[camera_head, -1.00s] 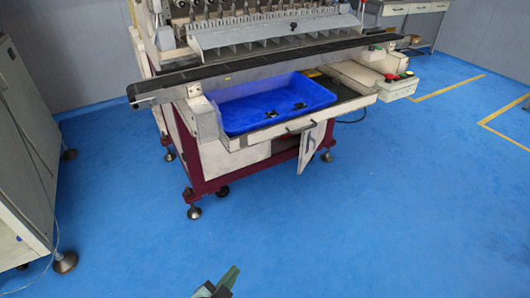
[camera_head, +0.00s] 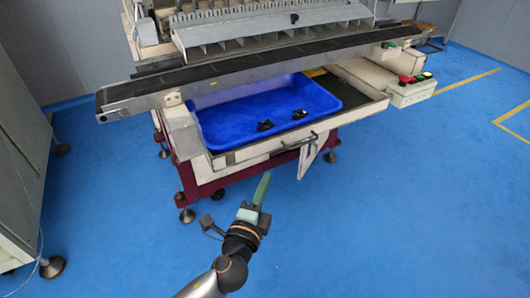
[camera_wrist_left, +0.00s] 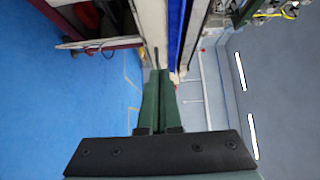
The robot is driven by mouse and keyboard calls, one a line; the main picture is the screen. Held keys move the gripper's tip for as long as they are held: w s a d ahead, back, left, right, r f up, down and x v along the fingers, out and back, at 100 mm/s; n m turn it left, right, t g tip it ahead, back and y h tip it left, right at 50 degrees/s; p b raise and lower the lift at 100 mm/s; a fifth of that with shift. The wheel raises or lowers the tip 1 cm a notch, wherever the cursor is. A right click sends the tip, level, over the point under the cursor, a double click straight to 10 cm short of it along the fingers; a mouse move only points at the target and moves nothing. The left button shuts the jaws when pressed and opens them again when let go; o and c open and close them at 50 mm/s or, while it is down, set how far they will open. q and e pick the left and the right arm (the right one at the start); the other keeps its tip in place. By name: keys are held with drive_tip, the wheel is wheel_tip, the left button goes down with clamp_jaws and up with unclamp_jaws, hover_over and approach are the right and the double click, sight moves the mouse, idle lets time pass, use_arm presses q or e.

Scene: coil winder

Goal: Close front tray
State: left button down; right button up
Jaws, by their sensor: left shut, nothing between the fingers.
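The front tray (camera_head: 350,119) is pulled out from under the machine's long rail, with a dark handle (camera_head: 300,141) on its pale front panel. A blue bin (camera_head: 235,122) sits in the tray and holds two small black parts (camera_head: 266,126). My left gripper (camera_head: 265,178) is shut and empty, its green fingers pointing up toward the tray front, below and left of the handle. It looks apart from the panel in the head view. In the left wrist view the shut fingers (camera_wrist_left: 158,76) point along the pale panel and the blue bin's edge. My right gripper is not in view.
A small door (camera_head: 312,155) hangs open below the tray, right of my left gripper. A control box (camera_head: 410,92) with buttons stands at the machine's right end. A grey cabinet (camera_head: 20,180) stands at left. The blue floor in front is clear.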

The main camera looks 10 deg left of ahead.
use_arm(q)
approach(269, 145)
drive_tip(key=w+d, duration=0.3)
drive_tip(key=shift+w+a+r, duration=0.1)
drive_tip(key=shift+w+a, duration=0.6)
drive_tip(key=shift+w, duration=0.2)
drive_tip(key=shift+w+a, duration=0.35)
drive_tip(key=shift+w, duration=0.1)
